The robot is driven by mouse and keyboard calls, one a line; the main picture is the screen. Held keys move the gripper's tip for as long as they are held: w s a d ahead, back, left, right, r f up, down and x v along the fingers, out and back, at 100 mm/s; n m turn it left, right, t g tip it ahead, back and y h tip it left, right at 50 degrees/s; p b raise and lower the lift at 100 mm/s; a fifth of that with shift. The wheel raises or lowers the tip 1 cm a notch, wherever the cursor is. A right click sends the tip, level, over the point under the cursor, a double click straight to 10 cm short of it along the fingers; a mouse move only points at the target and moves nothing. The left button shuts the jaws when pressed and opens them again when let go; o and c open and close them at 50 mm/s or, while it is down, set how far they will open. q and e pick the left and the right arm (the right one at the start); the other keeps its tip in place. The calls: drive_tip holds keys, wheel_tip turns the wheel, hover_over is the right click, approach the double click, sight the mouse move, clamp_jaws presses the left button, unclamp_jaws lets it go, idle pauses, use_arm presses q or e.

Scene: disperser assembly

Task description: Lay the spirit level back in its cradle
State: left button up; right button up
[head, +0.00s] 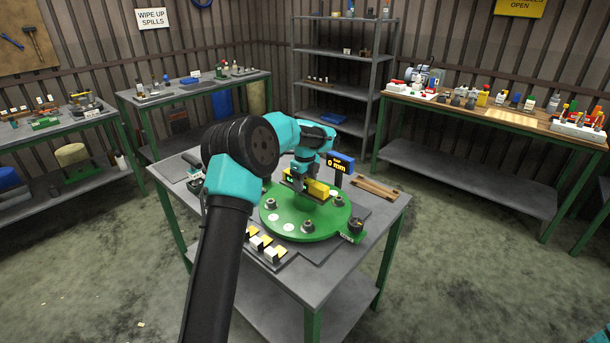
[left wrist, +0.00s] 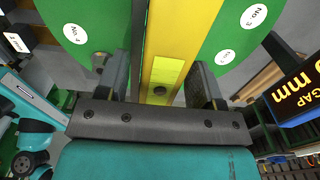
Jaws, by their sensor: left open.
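The spirit level, a yellow bar (head: 318,190) with a vial window, lies across the top of the green round plate (head: 285,228). It also shows in the left wrist view (left wrist: 178,40). My left gripper (head: 298,180) is over the level, pointing down. In the left wrist view its fingers (left wrist: 160,84) stand apart, one on each side of the bar. Wooden strips (head: 378,188), perhaps the cradle, lie at the table's right back with no level on them. My right gripper is out of view.
A display reading "GAP 0 mm" (head: 340,164) stands behind the plate, close to my left gripper. Bolts with nuts stand on the plate. Small yellow-and-white blocks (head: 264,246) sit in front. A small green-and-black item (head: 352,232) is at the right. The table's right front corner is clear.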

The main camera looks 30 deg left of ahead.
sight(307, 179)
use_arm(q)
wheel_tip(307, 179, up, 17)
drive_tip(key=shift+r, duration=0.2)
idle(0.4)
drive_tip(key=shift+o, duration=0.5)
drive_tip(key=shift+s, duration=0.1)
drive_tip(key=shift+d, duration=0.15)
drive_tip(key=d+f+y, duration=0.1)
drive_tip(key=d+y, duration=0.3)
drive_tip(key=d, duration=0.2)
drive_tip(key=shift+s+d+f+t+y, duration=0.2)
drive_tip(key=shift+s+d+t+y, duration=0.1)
drive_tip(key=shift+s+t, duration=0.1)
drive_tip(key=x, duration=1.2)
drive_tip(key=shift+f, duration=0.15)
